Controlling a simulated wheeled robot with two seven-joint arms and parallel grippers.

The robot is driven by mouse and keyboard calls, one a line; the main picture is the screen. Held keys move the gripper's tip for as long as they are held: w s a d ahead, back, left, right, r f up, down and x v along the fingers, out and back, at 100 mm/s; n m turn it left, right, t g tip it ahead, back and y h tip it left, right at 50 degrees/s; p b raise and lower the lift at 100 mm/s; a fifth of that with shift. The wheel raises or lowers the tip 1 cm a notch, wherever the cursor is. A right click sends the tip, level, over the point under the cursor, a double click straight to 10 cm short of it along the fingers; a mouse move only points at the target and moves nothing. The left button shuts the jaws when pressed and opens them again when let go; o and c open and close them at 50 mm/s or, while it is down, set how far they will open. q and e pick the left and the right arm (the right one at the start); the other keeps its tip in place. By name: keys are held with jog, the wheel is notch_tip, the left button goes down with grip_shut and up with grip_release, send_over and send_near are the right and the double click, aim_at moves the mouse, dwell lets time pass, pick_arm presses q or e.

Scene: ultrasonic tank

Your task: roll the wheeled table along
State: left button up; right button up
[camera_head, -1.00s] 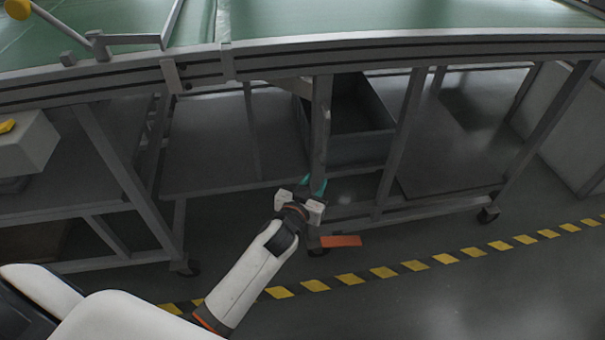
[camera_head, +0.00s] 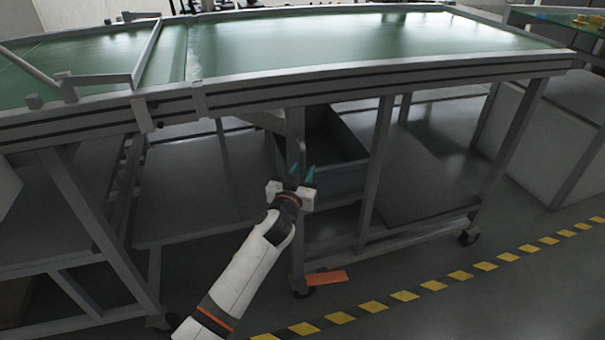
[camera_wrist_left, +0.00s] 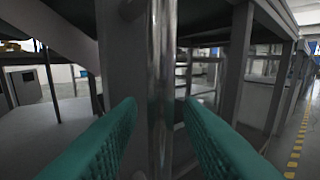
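The wheeled table (camera_head: 390,82) has a green top and a grey metal frame on castors (camera_head: 468,237). It spans the head view. My left gripper (camera_head: 302,178) is in front of a vertical leg of the table, about midway down to the floor. In the left wrist view, its two teal fingers (camera_wrist_left: 162,115) are apart. A shiny vertical metal bar (camera_wrist_left: 162,60) stands between them, with a gap visible on each side. The gripper is open around or just short of this bar; I cannot tell exactly how deep. My right gripper is not in view.
An orange pedal-like plate (camera_head: 327,278) sits low by a castor (camera_head: 303,292). A grey bin (camera_head: 346,178) rests on the lower shelf. Yellow-black floor tape (camera_head: 403,296) runs in front of the table. A white cabinet (camera_head: 527,140) stands at the right. The floor at the lower right is clear.

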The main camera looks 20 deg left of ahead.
pick_arm(q)
jog(key=shift+w, duration=0.35)
grip_shut()
jog(key=shift+d, duration=0.1)
